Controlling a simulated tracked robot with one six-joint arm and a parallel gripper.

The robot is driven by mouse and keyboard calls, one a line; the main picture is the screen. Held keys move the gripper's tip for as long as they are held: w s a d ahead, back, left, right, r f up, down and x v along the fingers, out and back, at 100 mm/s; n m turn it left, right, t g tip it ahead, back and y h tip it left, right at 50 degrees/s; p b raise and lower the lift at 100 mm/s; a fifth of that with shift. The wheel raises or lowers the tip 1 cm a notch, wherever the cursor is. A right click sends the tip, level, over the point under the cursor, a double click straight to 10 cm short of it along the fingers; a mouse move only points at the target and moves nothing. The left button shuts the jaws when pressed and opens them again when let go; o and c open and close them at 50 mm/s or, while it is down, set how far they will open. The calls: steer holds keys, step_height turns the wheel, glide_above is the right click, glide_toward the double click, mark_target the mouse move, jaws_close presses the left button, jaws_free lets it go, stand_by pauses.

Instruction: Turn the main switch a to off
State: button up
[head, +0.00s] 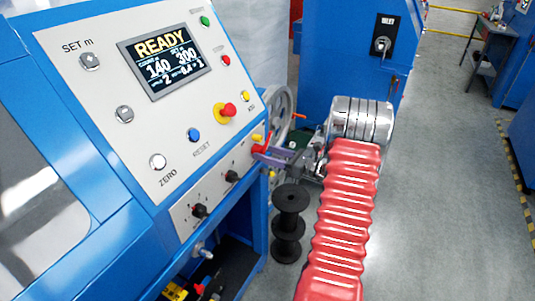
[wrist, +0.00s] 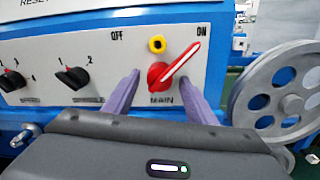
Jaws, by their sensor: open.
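The main switch (wrist: 158,77) is a red rotary knob above the label MAIN on a pale panel. Its long red handle, with a white line, points up and right toward ON; OFF is printed at upper left. It also shows small in the head view (head: 261,150), partly hidden by my gripper. My gripper (wrist: 160,84) has two purple fingers, open, one on the left and one on the right of the knob. I cannot tell whether either finger touches it.
A yellow ring (wrist: 157,44) sits just above the switch. Black SPEED (wrist: 12,81) and second selector (wrist: 72,77) knobs are to its left. A grey handwheel (wrist: 277,98) stands at right. A display (head: 168,62) reads READY. A black spool (head: 290,222) stands below my arm.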

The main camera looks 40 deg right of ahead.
steer(key=shift+c, duration=0.4)
jaws_close()
steer(key=shift+d, duration=0.15)
